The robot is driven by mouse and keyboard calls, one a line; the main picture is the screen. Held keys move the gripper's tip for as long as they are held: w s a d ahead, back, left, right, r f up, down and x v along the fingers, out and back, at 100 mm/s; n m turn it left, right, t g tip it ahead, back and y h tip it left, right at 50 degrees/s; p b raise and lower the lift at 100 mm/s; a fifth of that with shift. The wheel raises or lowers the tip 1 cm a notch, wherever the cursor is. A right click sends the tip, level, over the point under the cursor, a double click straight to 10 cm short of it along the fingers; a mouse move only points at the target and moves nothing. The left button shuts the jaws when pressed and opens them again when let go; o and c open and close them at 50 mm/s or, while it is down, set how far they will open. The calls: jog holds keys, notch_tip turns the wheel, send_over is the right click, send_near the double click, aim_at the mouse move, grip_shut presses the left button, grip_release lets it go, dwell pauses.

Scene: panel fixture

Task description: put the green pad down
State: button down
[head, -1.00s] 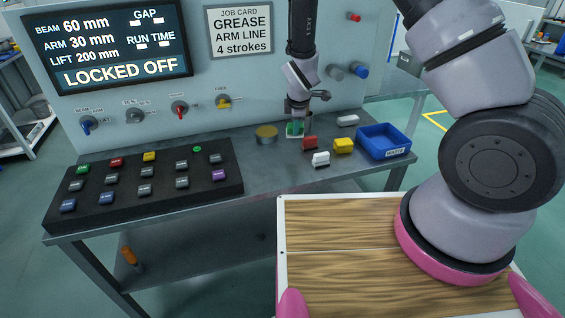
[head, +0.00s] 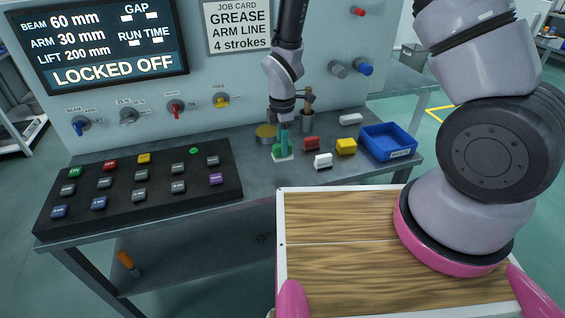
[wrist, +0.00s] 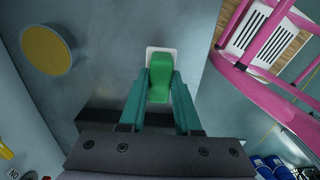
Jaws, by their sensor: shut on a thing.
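The green pad (wrist: 160,75) has a white base and sits between my two teal fingers in the wrist view. My gripper (wrist: 159,88) is shut on it. In the head view my gripper (head: 283,143) points down over the grey bench, with the pad's white base (head: 284,158) low at the bench top. I cannot tell whether the base touches the bench. The red (head: 311,143), yellow (head: 346,146) and white (head: 323,161) pads lie apart to its right.
A round tan-topped tin (head: 266,131) stands just left of and behind my gripper, and a cup (head: 307,122) stands behind right. A blue bin (head: 388,142) is at the bench's right end. A black button panel (head: 130,190) fills the left. Bare bench lies in front.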

aim_at(283, 159)
notch_tip(283, 159, down, 6)
jog(key=shift+r, duration=0.15)
jog(key=c, duration=0.6)
grip_release()
jog(key=r, duration=1)
jog(key=shift+s+a+r, duration=0.1)
jog(key=shift+s+r, duration=0.1)
jog(key=shift+r, duration=0.1)
